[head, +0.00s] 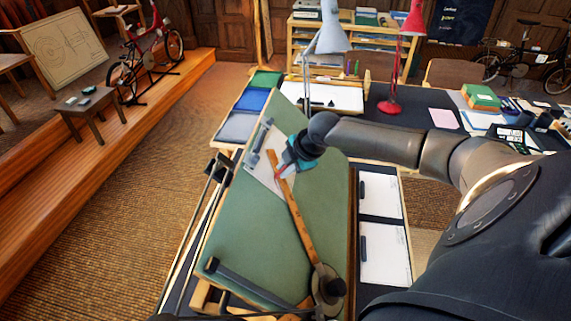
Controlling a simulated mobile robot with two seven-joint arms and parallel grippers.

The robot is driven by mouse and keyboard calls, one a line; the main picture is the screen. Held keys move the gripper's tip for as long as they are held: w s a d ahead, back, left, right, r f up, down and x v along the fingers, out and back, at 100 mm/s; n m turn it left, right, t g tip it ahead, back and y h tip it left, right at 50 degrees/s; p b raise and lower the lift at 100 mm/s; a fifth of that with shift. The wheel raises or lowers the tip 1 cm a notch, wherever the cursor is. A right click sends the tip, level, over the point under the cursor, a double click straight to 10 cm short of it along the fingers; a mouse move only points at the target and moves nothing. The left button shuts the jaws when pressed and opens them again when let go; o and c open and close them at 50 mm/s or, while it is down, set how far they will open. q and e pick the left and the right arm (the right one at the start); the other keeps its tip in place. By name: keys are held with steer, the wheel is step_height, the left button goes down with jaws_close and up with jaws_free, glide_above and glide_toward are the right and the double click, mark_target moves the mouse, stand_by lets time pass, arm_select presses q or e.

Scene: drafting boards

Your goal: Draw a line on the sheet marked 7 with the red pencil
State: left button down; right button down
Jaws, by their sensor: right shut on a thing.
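My right gripper (284,165) comes in from the right, over the upper part of the tilted green drafting board (245,225). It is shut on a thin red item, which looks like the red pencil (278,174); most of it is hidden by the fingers. Its lower end is close to a white sheet (258,168) on the board, beside the wooden ruler arm; I cannot tell whether it touches. The gripper and ruler cover part of the sheet. No number can be read on it. My left gripper is not in view.
A wooden ruler (294,217) runs down the board to a round pivot with a black knob (333,287). White sheets (380,195) lie right of the board. Behind are a grey lamp (328,42), a red lamp (389,106) and a cluttered dark desk. Carpet at left is clear.

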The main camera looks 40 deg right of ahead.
steer(key=shift+w+r, duration=0.2)
steer(key=shift+w, duration=0.15)
stand_by(0.3)
steer(key=shift+w+r, duration=0.2)
steer(key=shift+w, duration=0.1)
steer(key=shift+d, duration=0.1)
stand_by(0.4)
steer(key=shift+w+d+r, duration=0.1)
steer(key=shift+w+r, duration=0.1)
steer(key=shift+w, duration=0.15)
steer(key=shift+w, duration=0.1)
steer(key=shift+w+d+r+p, duration=0.1)
steer(key=shift+w+r+p, duration=0.2)
steer(key=shift+w, duration=0.05)
steer(key=shift+w+d+r, duration=0.2)
steer(key=shift+w+r, duration=0.2)
steer(key=shift+w, duration=0.3)
steer(key=shift+w+d+r, duration=0.2)
steer(key=shift+w+r, duration=0.15)
steer(key=shift+w, duration=0.35)
stand_by(1.7)
steer(key=shift+w+r, duration=0.15)
steer(key=shift+w, duration=0.05)
